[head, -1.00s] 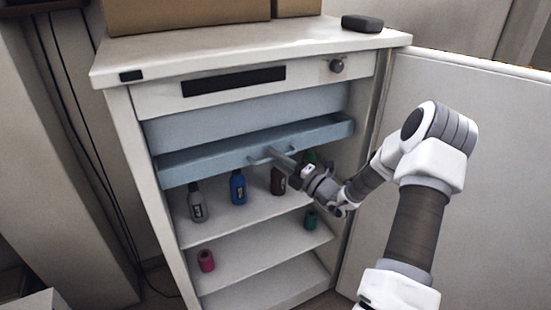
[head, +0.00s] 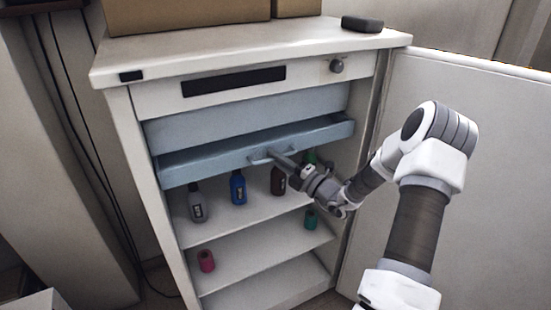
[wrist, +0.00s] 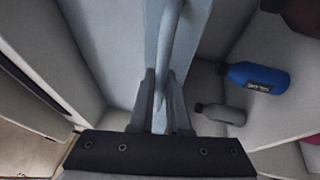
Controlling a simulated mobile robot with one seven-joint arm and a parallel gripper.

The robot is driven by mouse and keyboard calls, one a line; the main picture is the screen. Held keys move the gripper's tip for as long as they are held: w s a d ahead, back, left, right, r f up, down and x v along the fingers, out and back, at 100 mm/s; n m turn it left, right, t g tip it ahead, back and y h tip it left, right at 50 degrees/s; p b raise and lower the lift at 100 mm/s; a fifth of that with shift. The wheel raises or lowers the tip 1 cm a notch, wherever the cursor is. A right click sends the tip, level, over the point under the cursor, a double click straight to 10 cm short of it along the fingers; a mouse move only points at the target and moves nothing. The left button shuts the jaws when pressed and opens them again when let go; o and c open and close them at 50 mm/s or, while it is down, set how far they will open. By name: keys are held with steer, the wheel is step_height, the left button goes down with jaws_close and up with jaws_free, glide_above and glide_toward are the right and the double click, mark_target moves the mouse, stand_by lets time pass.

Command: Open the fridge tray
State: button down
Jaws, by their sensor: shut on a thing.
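The fridge tray (head: 205,163) is a blue-grey drawer near the top of the open white fridge (head: 120,120). It stands out a little from the panel (head: 240,115) behind it. A bar handle (head: 259,160) is on its front. My gripper (head: 276,157) reaches in from the right and is shut on the handle. In the wrist view, the two fingers of my gripper (wrist: 160,105) stand on either side of the curved handle (wrist: 168,50). The fingers hide part of the handle.
A grey bottle (head: 196,205), a blue bottle (head: 238,188) and a brown bottle (head: 278,181) stand below the tray. Lower shelves hold a red container (head: 206,261) and a green one (head: 311,219). The fridge door (head: 460,130) stands open at right.

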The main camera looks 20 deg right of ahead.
steer(key=shift+s, duration=0.1)
stand_by(0.7)
steer(key=s+p, duration=0.8)
steer(key=s, duration=1.5)
steer(key=shift+s+d, duration=0.15)
steer(key=shift+d, duration=0.25)
steer(key=c, duration=1.2)
jaws_free()
steer(key=shift+o, duration=0.2)
steer(key=b+v, duration=0.1)
steer(key=v, duration=1.6)
steer(key=shift+s+b, duration=0.15)
steer(key=shift+b, duration=0.15)
